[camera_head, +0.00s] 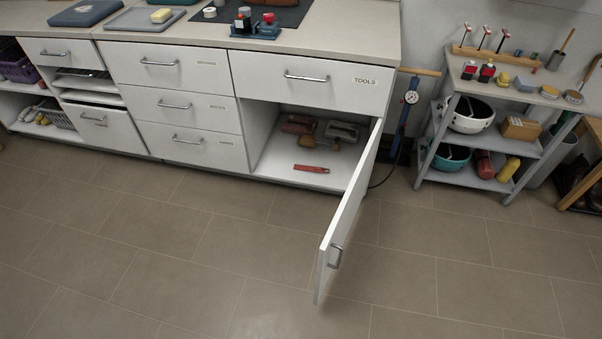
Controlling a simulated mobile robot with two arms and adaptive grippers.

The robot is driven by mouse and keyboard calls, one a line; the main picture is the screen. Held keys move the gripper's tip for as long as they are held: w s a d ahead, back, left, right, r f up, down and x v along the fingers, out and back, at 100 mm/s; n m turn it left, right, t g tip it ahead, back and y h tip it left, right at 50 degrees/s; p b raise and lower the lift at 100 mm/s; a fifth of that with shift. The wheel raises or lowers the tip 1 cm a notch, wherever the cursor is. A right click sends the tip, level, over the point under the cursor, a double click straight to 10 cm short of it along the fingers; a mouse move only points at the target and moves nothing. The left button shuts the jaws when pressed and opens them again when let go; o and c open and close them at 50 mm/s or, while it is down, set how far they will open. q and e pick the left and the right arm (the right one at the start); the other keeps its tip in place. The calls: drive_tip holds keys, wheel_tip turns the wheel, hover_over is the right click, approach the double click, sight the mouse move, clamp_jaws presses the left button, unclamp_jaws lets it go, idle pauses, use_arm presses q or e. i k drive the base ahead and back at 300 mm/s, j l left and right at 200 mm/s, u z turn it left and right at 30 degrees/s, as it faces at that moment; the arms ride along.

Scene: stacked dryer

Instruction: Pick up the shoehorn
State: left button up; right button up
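I cannot pick out a shoehorn with certainty. A thin red object (311,169) lies flat on the floor of the open cabinet (273,176); it is too small to tell what it is. A slim greyish piece (590,69) shows at the right edge, cut off by the frame, and I cannot identify it. Dark shoes (588,190) sit low at the far right, partly hidden by a wooden leg. Neither of my grippers is in view.
The cabinet door (350,215) stands open and juts out over the floor. A grey shelf cart (488,150) with bowls and small items stands to the right. A pump with a gauge (411,97) stands between them. The tiled floor in front (180,260) is clear.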

sight(312, 168)
drive_tip(key=i+j+z, duration=0.15)
drive_tip(key=j, duration=0.35)
drive_tip(key=i+j+z, duration=0.1)
drive_tip(key=j, duration=0.45)
drive_tip(key=i+j+z, duration=0.15)
drive_tip(key=j, duration=0.4)
drive_tip(key=i+j+z, duration=0.15)
drive_tip(key=j, duration=0.4)
